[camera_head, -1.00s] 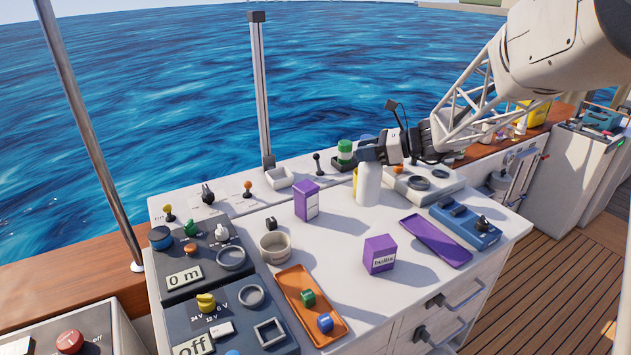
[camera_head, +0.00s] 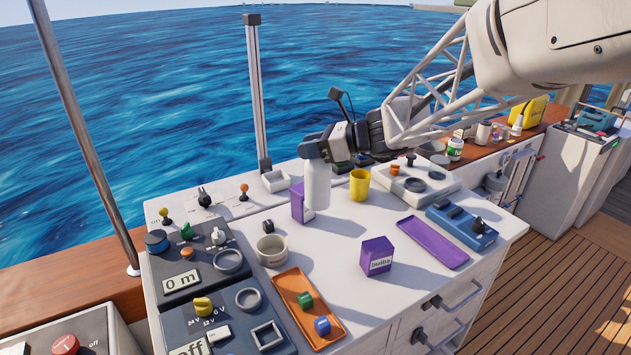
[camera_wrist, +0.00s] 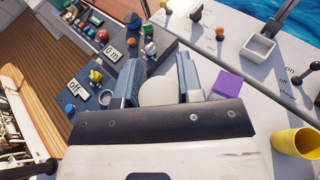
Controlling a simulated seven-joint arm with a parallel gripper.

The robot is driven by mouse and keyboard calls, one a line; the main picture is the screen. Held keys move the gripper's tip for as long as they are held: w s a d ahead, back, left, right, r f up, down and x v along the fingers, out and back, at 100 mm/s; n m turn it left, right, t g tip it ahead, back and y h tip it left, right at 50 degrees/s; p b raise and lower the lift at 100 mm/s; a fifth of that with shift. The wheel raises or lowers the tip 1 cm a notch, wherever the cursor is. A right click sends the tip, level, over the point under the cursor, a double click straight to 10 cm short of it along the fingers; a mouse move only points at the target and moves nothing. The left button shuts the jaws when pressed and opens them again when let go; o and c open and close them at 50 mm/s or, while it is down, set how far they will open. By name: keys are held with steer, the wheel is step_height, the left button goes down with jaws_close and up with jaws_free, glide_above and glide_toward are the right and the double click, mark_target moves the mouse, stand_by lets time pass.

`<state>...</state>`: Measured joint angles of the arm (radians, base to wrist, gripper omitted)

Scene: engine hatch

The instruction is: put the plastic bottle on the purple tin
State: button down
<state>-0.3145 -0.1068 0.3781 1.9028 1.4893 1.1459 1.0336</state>
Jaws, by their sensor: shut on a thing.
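My gripper (camera_head: 316,152) is shut on the white plastic bottle (camera_head: 317,187) near its top, and the bottle hangs upright. In the wrist view its round white top (camera_wrist: 158,92) sits between the two fingers. A tall purple tin (camera_head: 297,204) stands on the white counter just left of the bottle in the head view, partly hidden by it. The tin's purple top (camera_wrist: 228,84) shows right of the fingers in the wrist view. A second purple box, labelled "bulbs" (camera_head: 377,258), stands nearer the counter's front. I cannot tell the bottle's exact height above the counter.
A yellow cup (camera_head: 359,185) stands right of the bottle. A beige round container (camera_head: 272,248), an orange tray (camera_head: 291,283) with blue and green knobs and a purple tray (camera_head: 433,242) lie on the counter. Control panels (camera_head: 195,270) are at left. The counter's middle is clear.

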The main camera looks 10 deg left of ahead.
steer(key=w+a, duration=0.4)
steer(key=w, duration=0.3)
steer(key=w+a+f, duration=0.1)
steer(key=w+a, duration=0.3)
steer(key=w, duration=0.3)
steer(key=shift+f, duration=0.25)
stand_by(0.4)
steer(key=shift+f, duration=1.85)
steer(key=c, duration=0.8)
jaws_free()
steer(key=shift+o, duration=0.2)
